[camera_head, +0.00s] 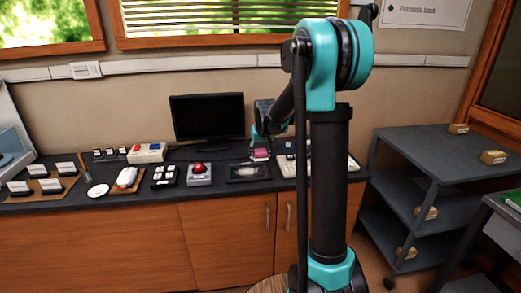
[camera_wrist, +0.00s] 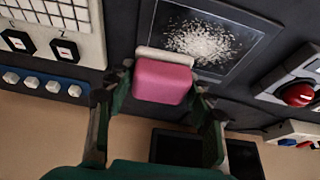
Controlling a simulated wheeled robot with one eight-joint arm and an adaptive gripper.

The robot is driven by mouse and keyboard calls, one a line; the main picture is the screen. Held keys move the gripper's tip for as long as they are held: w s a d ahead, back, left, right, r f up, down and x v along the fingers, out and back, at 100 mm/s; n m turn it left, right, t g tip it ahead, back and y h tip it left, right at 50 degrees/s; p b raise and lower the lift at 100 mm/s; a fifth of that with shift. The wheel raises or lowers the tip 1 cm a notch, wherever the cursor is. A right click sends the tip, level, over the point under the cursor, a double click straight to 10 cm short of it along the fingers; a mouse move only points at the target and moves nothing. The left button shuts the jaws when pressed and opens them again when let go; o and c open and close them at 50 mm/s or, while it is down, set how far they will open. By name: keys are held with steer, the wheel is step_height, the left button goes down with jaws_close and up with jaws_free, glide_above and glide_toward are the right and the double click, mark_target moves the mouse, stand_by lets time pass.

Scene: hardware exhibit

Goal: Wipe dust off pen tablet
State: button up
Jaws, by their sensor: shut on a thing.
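The pen tablet (camera_head: 234,174) lies flat on the dark counter, left of the white keyboard. In the wrist view the tablet (camera_wrist: 243,50) is a dark panel with a patch of white dust (camera_wrist: 200,40) across its middle. My gripper (camera_wrist: 162,82) is shut on a pink block with a white face (camera_wrist: 162,80), one finger on each side. In the head view the pink block (camera_head: 261,155) is at the tablet's back right edge. In the wrist view its white face meets the tablet's edge, beside the dust. I cannot tell whether it touches the surface.
The white keyboard (camera_head: 286,168) is close on the right of the tablet. A red-button box (camera_head: 199,175) is close on its left. A black monitor (camera_head: 208,116) stands behind. A grey shelf cart (camera_head: 430,150) is at the right. My arm hides part of the counter.

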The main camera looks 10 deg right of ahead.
steer(key=shift+r, duration=1.05)
